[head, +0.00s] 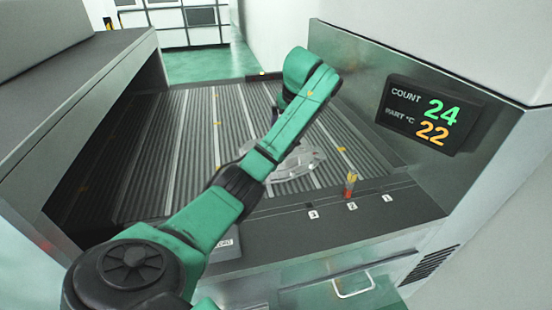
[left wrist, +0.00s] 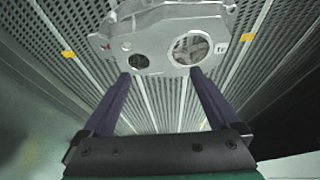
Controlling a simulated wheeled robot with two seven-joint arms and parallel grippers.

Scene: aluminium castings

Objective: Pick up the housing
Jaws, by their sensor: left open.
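The housing is a silver-grey casting with two round openings. In the head view the housing (head: 302,163) lies on the ribbed bed, right of centre, partly hidden behind my left arm. In the left wrist view the housing (left wrist: 160,33) fills the top middle, with its near edge towards me. My left gripper (left wrist: 161,76) is open and empty, its two dark fingers pointing at that near edge. The fingertips appear close to the housing, but I cannot tell whether they touch it. My right gripper is not in view.
The ribbed bed (head: 165,150) has small yellow marks and is otherwise largely clear. A metal side wall with a display (head: 428,115) reading 24 and 22 bounds it on the right. A grey cabinet (head: 75,90) stands left. A small orange-red item (head: 350,186) stands on the front ledge.

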